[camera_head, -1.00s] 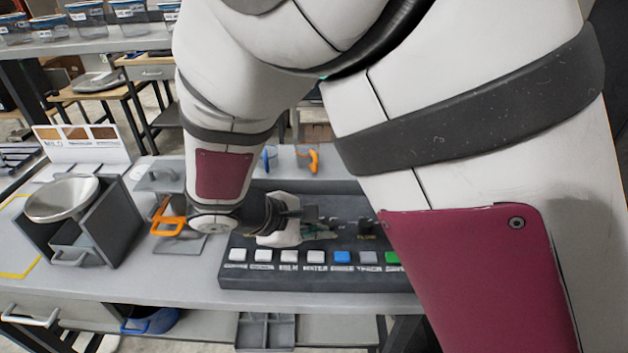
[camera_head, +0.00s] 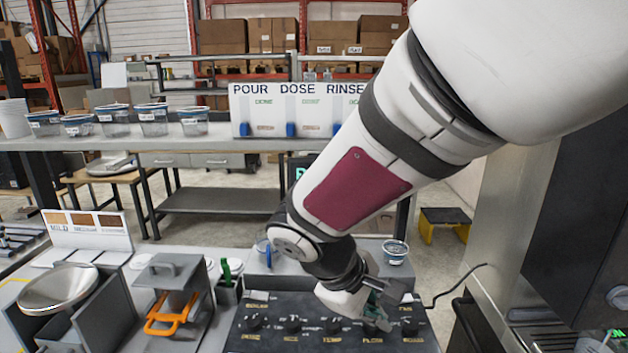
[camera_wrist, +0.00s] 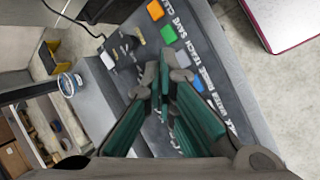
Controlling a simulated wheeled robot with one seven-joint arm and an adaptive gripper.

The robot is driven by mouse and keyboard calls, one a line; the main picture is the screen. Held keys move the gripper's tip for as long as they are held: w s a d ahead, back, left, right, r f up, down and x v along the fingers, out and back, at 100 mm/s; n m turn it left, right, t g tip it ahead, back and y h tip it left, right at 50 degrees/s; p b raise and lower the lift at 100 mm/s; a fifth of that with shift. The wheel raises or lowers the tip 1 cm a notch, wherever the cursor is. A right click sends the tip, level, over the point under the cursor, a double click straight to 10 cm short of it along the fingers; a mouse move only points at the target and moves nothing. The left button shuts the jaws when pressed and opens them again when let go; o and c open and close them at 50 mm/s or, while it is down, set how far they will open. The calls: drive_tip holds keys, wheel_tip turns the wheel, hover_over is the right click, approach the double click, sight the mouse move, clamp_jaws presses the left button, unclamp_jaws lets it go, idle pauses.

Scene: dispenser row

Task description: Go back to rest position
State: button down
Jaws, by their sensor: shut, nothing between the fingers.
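My gripper (camera_head: 378,312) is at the end of my arm, low over the right part of the dark control panel (camera_head: 290,345). In the wrist view its two green fingers (camera_wrist: 163,90) meet at the tips with nothing between them. Below the fingertips the panel (camera_wrist: 215,60) shows a row of coloured buttons, among them an orange one (camera_wrist: 156,10), a green one (camera_wrist: 168,34) and a blue one (camera_wrist: 198,84). I cannot tell whether the fingertips touch the panel.
A metal bowl (camera_head: 60,287) on a grey stand and a grey box with an orange handle (camera_head: 172,315) stand to the left. A lidded cup (camera_head: 396,250) sits behind the panel. A steel machine (camera_head: 510,230) rises at the right. A shelf with tubs (camera_head: 100,142) runs behind.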

drive_tip(key=s+d+r+m+t+y, duration=0.1)
drive_tip(key=s+d+r+m+y, duration=0.1)
drive_tip(key=s+d+r+m, duration=0.2)
drive_tip(key=s+d+r+m+t+y, duration=0.1)
drive_tip(key=s+d+r+m+y, duration=0.2)
drive_tip(key=s, duration=0.7)
drive_tip(key=shift+s+d+r+m+t+y, duration=0.35)
drive_tip(key=shift+d+r+m, duration=0.7)
drive_tip(key=shift+r+m, duration=0.9)
drive_tip(key=shift+w+r+n, duration=0.1)
drive_tip(key=shift+r+n, duration=0.15)
idle(2.8)
